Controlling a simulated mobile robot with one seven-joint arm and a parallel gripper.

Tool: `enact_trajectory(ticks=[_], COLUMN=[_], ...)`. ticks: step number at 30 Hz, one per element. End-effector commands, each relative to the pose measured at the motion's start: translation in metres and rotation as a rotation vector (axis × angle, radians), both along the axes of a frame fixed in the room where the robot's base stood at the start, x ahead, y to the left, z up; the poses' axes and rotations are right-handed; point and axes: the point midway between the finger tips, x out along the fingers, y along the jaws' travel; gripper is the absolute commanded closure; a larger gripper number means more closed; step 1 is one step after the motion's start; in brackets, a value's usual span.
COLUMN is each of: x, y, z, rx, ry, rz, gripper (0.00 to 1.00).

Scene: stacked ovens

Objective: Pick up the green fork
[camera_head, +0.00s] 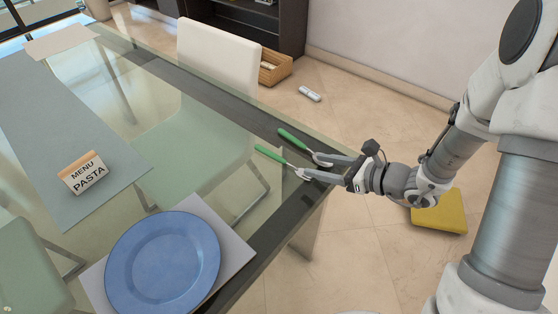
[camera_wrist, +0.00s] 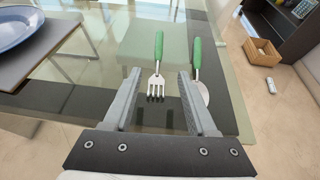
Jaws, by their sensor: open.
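The green fork (camera_wrist: 157,82) lies on the glass table, with a green handle and metal tines. In the wrist view it sits between my two fingers, tines toward me. In the head view its green handle (camera_head: 270,154) is the nearer of two. A green-handled spoon (camera_wrist: 197,62) lies just right of it, partly hidden behind my right finger; its handle (camera_head: 293,138) also shows in the head view. My gripper (camera_head: 312,166) is open at the table's right edge, its fingers around the fork's tine end. I cannot tell the height gap.
The glass table (camera_head: 150,75) has a dark border. A blue plate (camera_head: 163,262) on a grey placemat (camera_head: 232,250) is at the front, with a menu sign (camera_head: 83,173) beyond it. A white chair (camera_head: 217,55) stands at the far side. A yellow block (camera_head: 440,212) is on the floor.

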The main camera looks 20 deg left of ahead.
Motion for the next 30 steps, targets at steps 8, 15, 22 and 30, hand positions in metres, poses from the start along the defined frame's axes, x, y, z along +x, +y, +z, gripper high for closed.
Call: enact_trajectory(ticks=[8,15,22,30], x=[0.014,0.018,0.027,0.029], y=[0.041,0.057,0.087,0.093], z=[-0.019,-0.026,-0.038,-0.039], rx=[-0.001,0.0,0.0,-0.001], ry=[0.0,0.0,-0.001,0.0], rz=[0.001,0.003,0.004,0.0], gripper=[0.43,0.43,0.43,0.43])
